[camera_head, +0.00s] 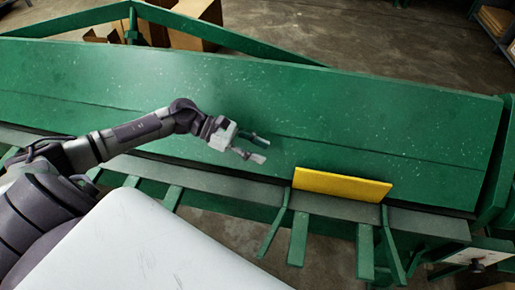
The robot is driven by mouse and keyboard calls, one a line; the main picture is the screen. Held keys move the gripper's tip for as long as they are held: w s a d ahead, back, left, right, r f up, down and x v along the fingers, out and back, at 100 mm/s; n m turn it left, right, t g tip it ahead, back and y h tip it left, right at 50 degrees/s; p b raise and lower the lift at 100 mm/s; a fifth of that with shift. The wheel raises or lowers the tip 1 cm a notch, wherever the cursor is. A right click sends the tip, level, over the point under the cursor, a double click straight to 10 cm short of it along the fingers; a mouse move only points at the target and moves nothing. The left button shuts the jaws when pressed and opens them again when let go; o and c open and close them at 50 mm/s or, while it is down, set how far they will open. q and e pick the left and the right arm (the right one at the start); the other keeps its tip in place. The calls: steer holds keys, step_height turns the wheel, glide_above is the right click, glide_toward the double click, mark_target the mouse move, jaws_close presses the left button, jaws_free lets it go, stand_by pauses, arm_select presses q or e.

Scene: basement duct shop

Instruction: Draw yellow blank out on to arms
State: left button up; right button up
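The yellow blank (342,185) is a flat rectangular sheet at the right of centre. It stands tilted at the front edge of the green machine (230,95), against its sloping face. Green support arms (298,240) stick out from the machine's front edge below the blank. My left gripper (262,149) is over the green face, to the left of and a little above the blank in the picture. Its fingers are apart with nothing between them, and it does not touch the blank. My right gripper is not in view.
A grey bed strip (235,184) runs along the machine's front. My white body covers the bottom left. Cardboard boxes (195,25) stand behind the machine at the upper left. A plate with a dark knob (477,262) is at the lower right. Bare concrete floor lies behind.

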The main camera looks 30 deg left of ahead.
mark_target(304, 169)
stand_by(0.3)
arm_select(q)
steer(key=p+x, duration=0.5)
steer(key=x, duration=0.8)
steer(key=shift+r, duration=0.15)
steer(key=shift+w+d+f, duration=0.15)
steer(key=shift+d+f, duration=0.15)
steer(key=shift+d, duration=0.1)
jaws_close()
